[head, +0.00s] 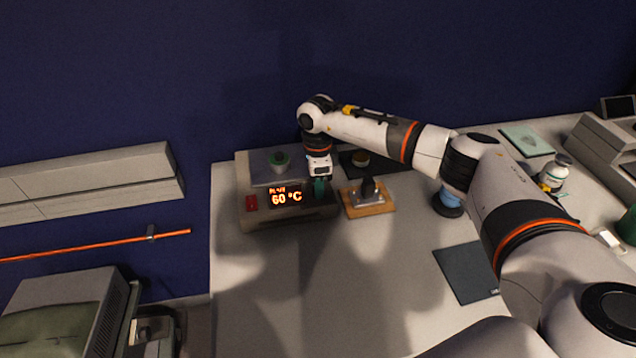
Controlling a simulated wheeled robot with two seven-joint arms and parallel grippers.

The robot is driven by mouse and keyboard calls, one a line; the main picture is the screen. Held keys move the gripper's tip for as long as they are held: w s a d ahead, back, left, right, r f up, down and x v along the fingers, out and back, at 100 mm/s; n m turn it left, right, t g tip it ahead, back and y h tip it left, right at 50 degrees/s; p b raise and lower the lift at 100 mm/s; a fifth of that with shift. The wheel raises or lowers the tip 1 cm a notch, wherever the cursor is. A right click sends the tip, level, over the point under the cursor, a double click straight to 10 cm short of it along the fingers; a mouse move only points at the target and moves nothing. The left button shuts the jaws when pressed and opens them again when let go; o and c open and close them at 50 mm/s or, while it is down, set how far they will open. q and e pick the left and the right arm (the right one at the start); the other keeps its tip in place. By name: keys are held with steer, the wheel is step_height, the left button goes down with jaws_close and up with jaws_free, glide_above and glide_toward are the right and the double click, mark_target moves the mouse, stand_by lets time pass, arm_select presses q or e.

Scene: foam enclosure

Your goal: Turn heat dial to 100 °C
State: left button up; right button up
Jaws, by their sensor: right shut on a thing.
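A hotplate-like unit (246,214) stands at the back left of the white table. Its display (286,196) glows orange and reads 60 °C, with a smaller, hard-to-read line above. My right gripper (320,186) reaches down at the right end of the unit's front. It is shut on the heat dial (319,189), a small dark greenish knob mostly hidden by the fingers. A red switch (251,202) sits left of the display. My left gripper is not in view.
A wooden board (369,208) with a dark-knobbed metal piece stands just right of the unit. A dark mat (464,272) lies at the right, and a white bottle (555,173) stands farther right. The table's front middle is clear.

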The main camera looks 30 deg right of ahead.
steer(key=m+b, duration=0.1)
steer(key=m, duration=0.2)
steer(key=m+b, duration=0.1)
steer(key=m, duration=0.1)
steer(key=shift+m, duration=0.4)
steer(key=m+b, duration=0.1)
steer(key=m, duration=0.5)
steer(key=shift+r+t, duration=0.1)
steer(key=shift+t, duration=0.2)
steer(key=m, duration=0.6)
steer(key=shift+m+b, duration=0.3)
steer(key=shift+b, duration=0.05)
steer(key=m, duration=0.5)
steer(key=shift+r+t, duration=0.1)
steer(key=shift+t, duration=0.2)
steer(key=shift+m, duration=0.3)
steer(key=o, duration=0.9)
steer(key=shift+o, duration=0.4)
steer(key=shift+s, duration=0.1)
